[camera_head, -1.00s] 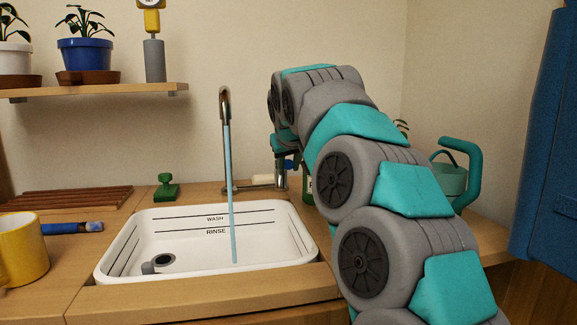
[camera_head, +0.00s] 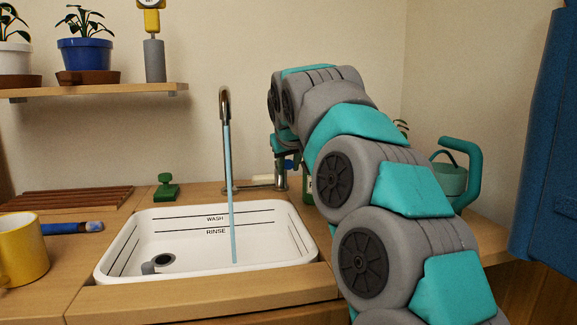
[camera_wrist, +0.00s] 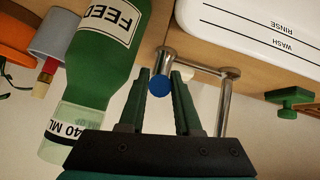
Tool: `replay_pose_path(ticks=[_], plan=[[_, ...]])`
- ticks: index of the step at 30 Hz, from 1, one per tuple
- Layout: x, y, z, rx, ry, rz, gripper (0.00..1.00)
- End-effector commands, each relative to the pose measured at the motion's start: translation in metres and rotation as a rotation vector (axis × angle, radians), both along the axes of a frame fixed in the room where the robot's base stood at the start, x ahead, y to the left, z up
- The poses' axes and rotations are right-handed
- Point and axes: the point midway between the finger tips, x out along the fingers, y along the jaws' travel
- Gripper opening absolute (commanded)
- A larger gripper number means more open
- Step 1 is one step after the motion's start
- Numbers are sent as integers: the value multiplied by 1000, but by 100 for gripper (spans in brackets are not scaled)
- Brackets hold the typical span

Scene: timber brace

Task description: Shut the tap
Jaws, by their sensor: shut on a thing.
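The tap has a tall chrome spout (camera_head: 225,110) at the back of the white sink. A blue stream of water (camera_head: 231,200) runs from it into the basin. The tap's blue-ended handle (camera_wrist: 160,86) sits between the two green fingers of my gripper (camera_wrist: 161,74) in the wrist view, and the gripper is shut on it. The chrome tap pipe (camera_wrist: 205,66) runs beside the fingers. In the head view my gripper (camera_head: 285,146) is at the tap's base, right of the spout, partly hidden by my arm.
A green bottle labelled FEED (camera_wrist: 95,65) stands close beside the fingers. The white sink (camera_head: 125,235) lies in front of the tap. A green knobbed block (camera_head: 166,188) sits left of it. A teal watering can (camera_head: 450,178) stands right of my arm. A yellow mug (camera_head: 22,252) is at left.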

Motion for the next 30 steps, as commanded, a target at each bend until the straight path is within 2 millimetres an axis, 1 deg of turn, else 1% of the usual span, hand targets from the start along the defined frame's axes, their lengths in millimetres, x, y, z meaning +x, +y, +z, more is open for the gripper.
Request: replay_pose_path(ticks=[13,22,30], plan=[[0,0,-2,1,-4,0,0],[-2,-2,-22,32,-115,-1,0],[-2,-1,-29,63,-223,-1,0]])
